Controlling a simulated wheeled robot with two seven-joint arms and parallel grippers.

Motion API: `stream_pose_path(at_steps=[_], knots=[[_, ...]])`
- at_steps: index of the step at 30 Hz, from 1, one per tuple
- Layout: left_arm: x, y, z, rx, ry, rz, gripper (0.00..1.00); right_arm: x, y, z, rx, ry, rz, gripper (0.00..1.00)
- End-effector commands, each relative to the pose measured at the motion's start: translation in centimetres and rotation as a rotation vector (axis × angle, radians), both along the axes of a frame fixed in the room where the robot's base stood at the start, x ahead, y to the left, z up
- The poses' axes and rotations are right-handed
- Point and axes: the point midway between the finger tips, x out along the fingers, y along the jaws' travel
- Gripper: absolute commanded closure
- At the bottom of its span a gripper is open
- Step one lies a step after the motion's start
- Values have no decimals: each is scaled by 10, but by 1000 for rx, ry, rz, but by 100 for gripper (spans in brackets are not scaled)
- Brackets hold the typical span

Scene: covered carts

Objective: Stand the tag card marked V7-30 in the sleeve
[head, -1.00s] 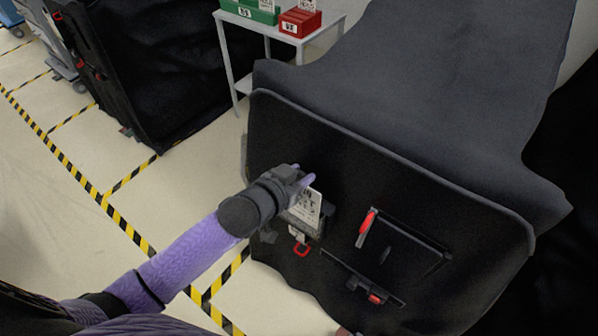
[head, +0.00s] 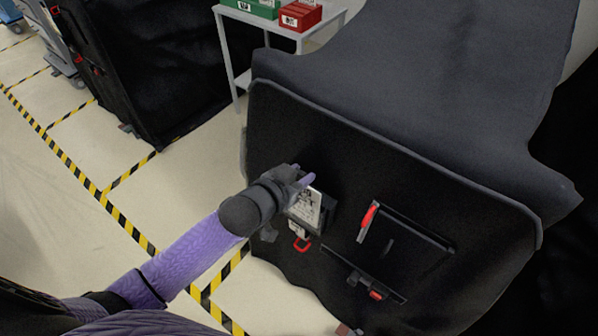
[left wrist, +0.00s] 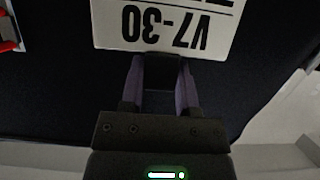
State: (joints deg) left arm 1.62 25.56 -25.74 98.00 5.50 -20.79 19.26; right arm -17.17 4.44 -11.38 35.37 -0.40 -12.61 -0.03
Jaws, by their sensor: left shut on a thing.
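The white tag card (head: 307,205) is at the front of the black covered cart, at the mouth of a dark sleeve (head: 327,214). In the left wrist view the card (left wrist: 168,24) reads V7-30 upside down. The card's lower part appears to be inside or behind the sleeve's front; how deep I cannot tell. My right gripper is not in view.
A red-handled latch (head: 368,221) and a second red latch (head: 375,295) are on the cart's cover (head: 300,130) to the right. A red loop (head: 302,244) hangs below the sleeve. Behind, a small table (head: 290,34) holds green and red boxes (head: 301,16).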

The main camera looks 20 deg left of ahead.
Motion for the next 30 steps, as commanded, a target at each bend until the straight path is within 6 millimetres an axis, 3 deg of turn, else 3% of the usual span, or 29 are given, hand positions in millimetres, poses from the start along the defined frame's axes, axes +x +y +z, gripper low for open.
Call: stream_pose_path(at_steps=[3, 4, 9, 17, 30], knots=[[0, 0, 1, 0, 0, 0, 100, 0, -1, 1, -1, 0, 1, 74], [0, 0, 1, 0, 0, 0, 54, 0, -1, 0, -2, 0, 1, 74], [0, 0, 1, 0, 0, 0, 19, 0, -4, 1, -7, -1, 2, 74], [0, 0, 1, 0, 0, 0, 19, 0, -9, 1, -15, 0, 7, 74], [-79, 28, 36, 0, 2, 0, 19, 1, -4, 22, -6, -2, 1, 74]])
